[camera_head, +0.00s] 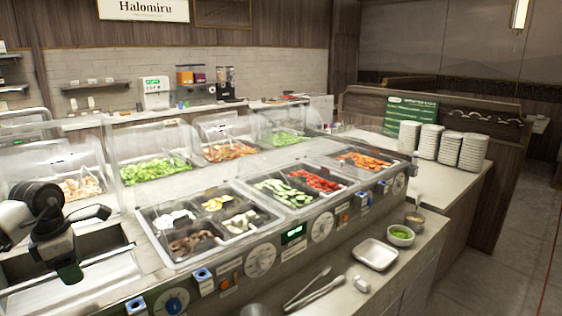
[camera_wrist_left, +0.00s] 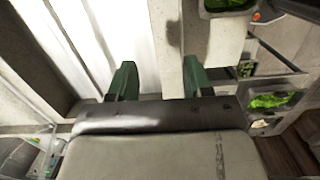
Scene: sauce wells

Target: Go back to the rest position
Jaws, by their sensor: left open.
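My left gripper (camera_head: 69,264) is at the left edge of the head view, above the left end of the counter, with a green fingertip pointing down. In the left wrist view, my left gripper (camera_wrist_left: 160,80) shows two green fingers spread apart with nothing between them. A pale, bright surface lies beneath and beyond the fingers. My right gripper is in neither view.
A food counter with a well of toppings (camera_head: 237,222) and clear guards stands right of my left gripper. A metal tray (camera_head: 375,254), tongs (camera_head: 316,291), a green sauce bowl (camera_head: 400,235) and plate stacks (camera_head: 473,151) are farther right.

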